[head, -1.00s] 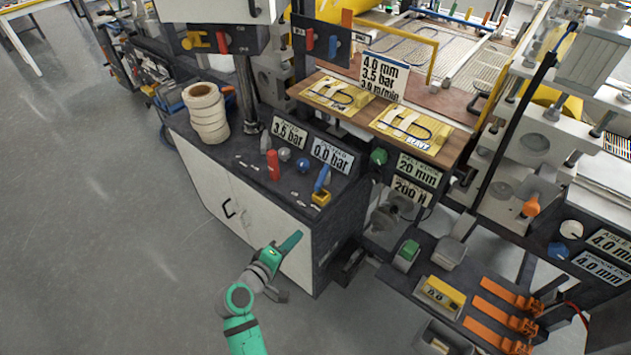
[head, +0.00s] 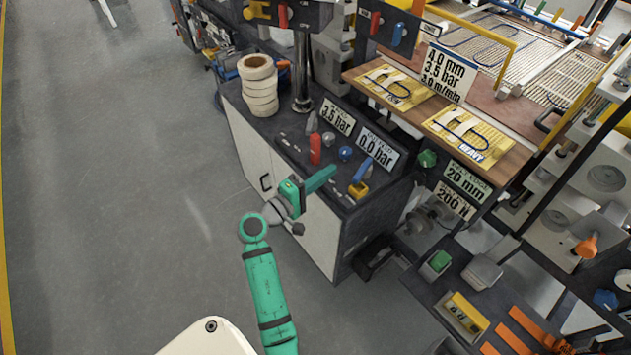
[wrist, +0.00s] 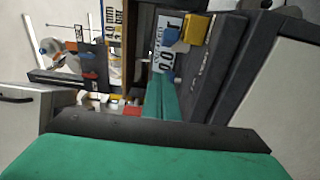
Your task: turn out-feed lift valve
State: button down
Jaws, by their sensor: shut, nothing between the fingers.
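A blue lever on a yellow block (head: 359,188), apparently the out-feed lift valve, stands at the right front corner of the dark cabinet top (head: 290,150). The sign behind it (head: 377,149) reads 0.0 bar. My gripper (head: 320,179) is shut and empty at the cabinet's front edge, left of the blue lever and apart from it. In the wrist view the green fingers (wrist: 160,98) point toward the cabinet top. The yellow block (wrist: 196,28) and part of the blue lever (wrist: 173,36) show beyond the fingertips.
A red lever (head: 315,149) stands near a sign reading 3.5 bar (head: 337,117). Between the levers is a blue knob (head: 346,153). White rolls (head: 259,85) are stacked at the cabinet's back left. Open grey floor (head: 120,200) lies to the left.

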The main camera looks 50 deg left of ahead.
aim_at(363, 170)
jog(key=w, duration=0.3)
jog(key=shift+d, duration=0.15)
jog(key=shift+w+d, duration=0.25)
jog(key=shift+d, duration=0.85)
jog(key=shift+w+d, duration=0.2)
jog(key=shift+d, duration=0.45)
